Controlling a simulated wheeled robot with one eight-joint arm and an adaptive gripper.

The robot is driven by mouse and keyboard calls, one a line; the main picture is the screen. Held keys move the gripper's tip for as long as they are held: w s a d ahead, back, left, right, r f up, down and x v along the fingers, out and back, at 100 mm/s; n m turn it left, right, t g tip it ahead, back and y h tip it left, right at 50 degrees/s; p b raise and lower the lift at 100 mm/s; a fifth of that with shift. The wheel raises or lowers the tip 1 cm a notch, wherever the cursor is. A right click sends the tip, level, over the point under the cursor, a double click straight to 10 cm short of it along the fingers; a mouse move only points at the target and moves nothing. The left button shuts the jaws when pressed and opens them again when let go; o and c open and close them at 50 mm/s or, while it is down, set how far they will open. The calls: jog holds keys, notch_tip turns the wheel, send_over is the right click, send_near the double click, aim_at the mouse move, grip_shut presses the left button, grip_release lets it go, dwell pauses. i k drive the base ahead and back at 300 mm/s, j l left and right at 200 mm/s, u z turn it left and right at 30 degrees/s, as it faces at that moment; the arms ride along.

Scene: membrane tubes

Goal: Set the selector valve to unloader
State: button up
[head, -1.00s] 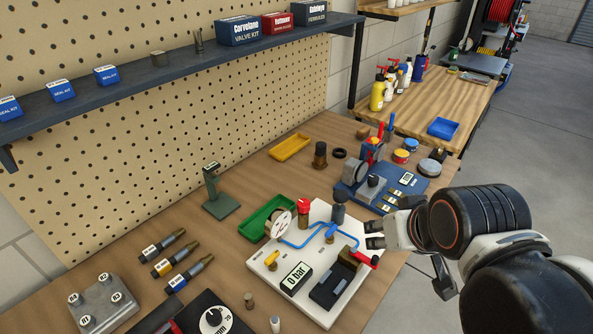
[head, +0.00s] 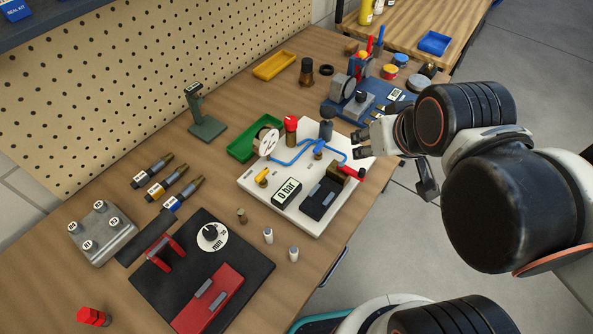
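A white test board (head: 245,187) stands on the workbench in the head view. It carries blue tubing (head: 292,161), a red-topped fitting (head: 291,126), a round white gauge (head: 266,141) seen at an angle, a "0 bar" display (head: 287,193) and a red-handled lever (head: 352,172). A yellow handle (head: 262,176) sits at its left side, and another small yellow part (head: 318,152) is near the tubing. Labels are too small to read, so I cannot tell which part is the selector valve. My gripper (head: 361,143) appears open and empty, just right of the board's back right side.
A dark fixture with a dial (head: 212,236) and red blocks is at front. A grey block (head: 103,233), several tube tools (head: 168,184) and a green stand (head: 206,123) are left. A green tray (head: 242,149) adjoins the board; a blue fixture (head: 338,110) stands behind.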

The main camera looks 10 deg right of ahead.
aim_at(261, 177)
jog(key=l+u, duration=0.15)
jog(key=u, duration=0.3)
jog(key=l+u, duration=0.1)
jog(key=u, duration=0.35)
